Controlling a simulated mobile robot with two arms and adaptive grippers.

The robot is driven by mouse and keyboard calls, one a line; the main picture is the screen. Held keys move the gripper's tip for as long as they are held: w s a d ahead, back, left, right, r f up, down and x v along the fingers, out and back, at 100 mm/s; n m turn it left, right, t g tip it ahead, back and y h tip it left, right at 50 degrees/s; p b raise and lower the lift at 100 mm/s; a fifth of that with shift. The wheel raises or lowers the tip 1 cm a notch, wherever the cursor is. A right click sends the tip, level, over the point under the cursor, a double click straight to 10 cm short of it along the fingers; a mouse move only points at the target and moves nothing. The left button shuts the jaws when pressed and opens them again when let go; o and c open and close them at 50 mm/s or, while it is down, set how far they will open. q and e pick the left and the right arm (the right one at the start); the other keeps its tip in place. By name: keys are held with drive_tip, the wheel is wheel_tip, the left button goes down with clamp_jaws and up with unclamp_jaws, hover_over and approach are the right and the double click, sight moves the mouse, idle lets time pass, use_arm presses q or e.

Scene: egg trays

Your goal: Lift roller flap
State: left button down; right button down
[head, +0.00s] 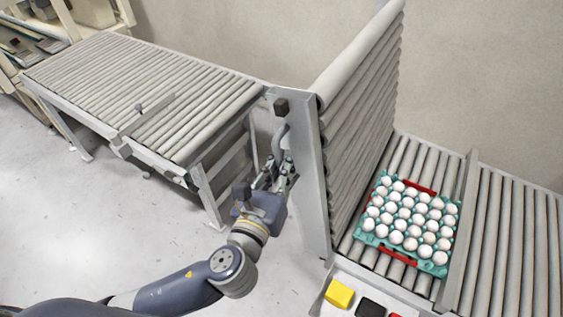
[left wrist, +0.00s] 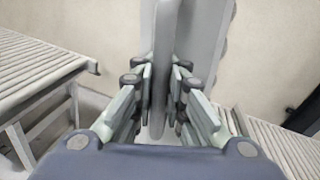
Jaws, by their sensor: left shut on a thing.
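The roller flap (head: 358,110) stands upright, raised nearly vertical between the two roller conveyors. Its rollers face right and its grey side frame (head: 311,165) faces me. A grey handle (head: 279,140) sits on the frame's left side. My left gripper (head: 281,172) is shut on the handle. In the left wrist view, the handle (left wrist: 161,60) runs between the two fingers of my left gripper (left wrist: 160,88), with the flap (left wrist: 200,30) behind it. My right gripper is not in view.
A roller conveyor (head: 150,85) is on the left, with a gap before the flap. On the right conveyor (head: 510,240) sits a teal tray (head: 446,257) of white eggs with red strips. Yellow (head: 339,294) and black (head: 370,308) blocks are in front. The floor at left is clear.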

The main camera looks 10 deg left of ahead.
use_arm(q)
drive_tip(key=shift+a+f, duration=0.1)
drive_tip(key=shift+f, duration=0.3)
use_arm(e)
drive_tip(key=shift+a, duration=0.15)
use_arm(q)
drive_tip(key=c, duration=1.6)
unclamp_jaws()
drive_tip(key=shift+s+a, duration=0.1)
drive_tip(key=shift+a, duration=0.05)
drive_tip(key=shift+c, duration=0.2)
drive_tip(key=shift+r, duration=0.15)
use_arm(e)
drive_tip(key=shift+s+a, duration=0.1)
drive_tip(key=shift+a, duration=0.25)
use_arm(q)
drive_tip(key=shift+r, duration=0.2)
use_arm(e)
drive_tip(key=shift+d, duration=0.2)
